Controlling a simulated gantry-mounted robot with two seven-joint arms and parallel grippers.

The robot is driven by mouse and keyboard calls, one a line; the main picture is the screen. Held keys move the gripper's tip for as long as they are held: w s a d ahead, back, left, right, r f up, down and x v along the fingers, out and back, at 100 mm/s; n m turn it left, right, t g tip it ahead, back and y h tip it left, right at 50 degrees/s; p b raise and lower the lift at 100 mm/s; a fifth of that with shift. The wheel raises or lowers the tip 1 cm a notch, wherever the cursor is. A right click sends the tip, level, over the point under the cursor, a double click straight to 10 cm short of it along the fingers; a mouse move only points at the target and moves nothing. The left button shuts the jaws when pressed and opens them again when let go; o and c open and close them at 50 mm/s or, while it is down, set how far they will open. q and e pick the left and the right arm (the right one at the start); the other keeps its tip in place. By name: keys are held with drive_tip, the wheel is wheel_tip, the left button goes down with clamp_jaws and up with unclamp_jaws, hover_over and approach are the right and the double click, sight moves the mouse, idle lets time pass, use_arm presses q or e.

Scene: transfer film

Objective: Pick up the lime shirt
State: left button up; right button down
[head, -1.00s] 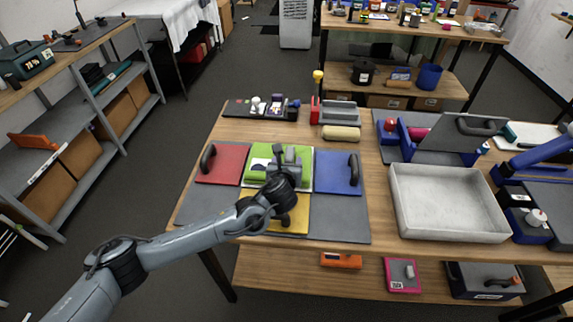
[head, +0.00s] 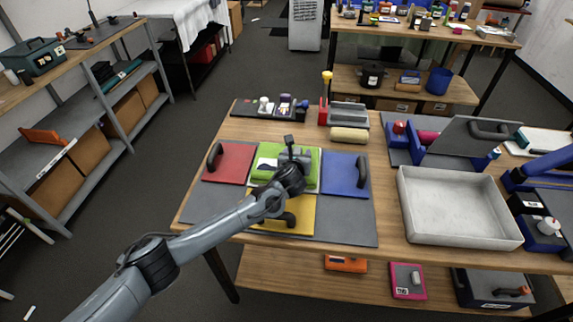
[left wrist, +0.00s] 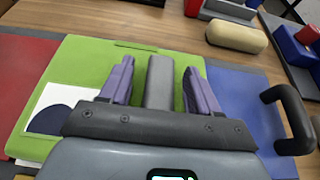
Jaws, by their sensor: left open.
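The lime shirt (head: 266,173) is a flat green piece in the middle of the work table, between a red and a blue panel. My left arm and gripper (head: 295,155) cover part of it in the head view. In the left wrist view the green shirt (left wrist: 95,65) fills the middle, with a white patch and a dark blue rounded shape at its left. My left gripper (left wrist: 160,66) has its two purple fingers apart over the green. A grey bar shows between them; whether the fingers touch the shirt cannot be told. My right gripper is out of view.
A red panel (head: 229,162) lies left, a blue panel (head: 340,172) right, and a yellow panel (head: 290,222) in front, each with a dark handle. A cream roll (head: 349,135) lies behind. A pale empty tray (head: 455,205) stands right, near a grey-and-blue press (head: 470,142).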

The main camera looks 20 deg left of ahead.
use_arm(q)
drive_tip(key=shift+c, duration=0.3)
drive_tip(key=c, duration=1)
clamp_jaws()
drive_tip(key=shift+r, duration=0.15)
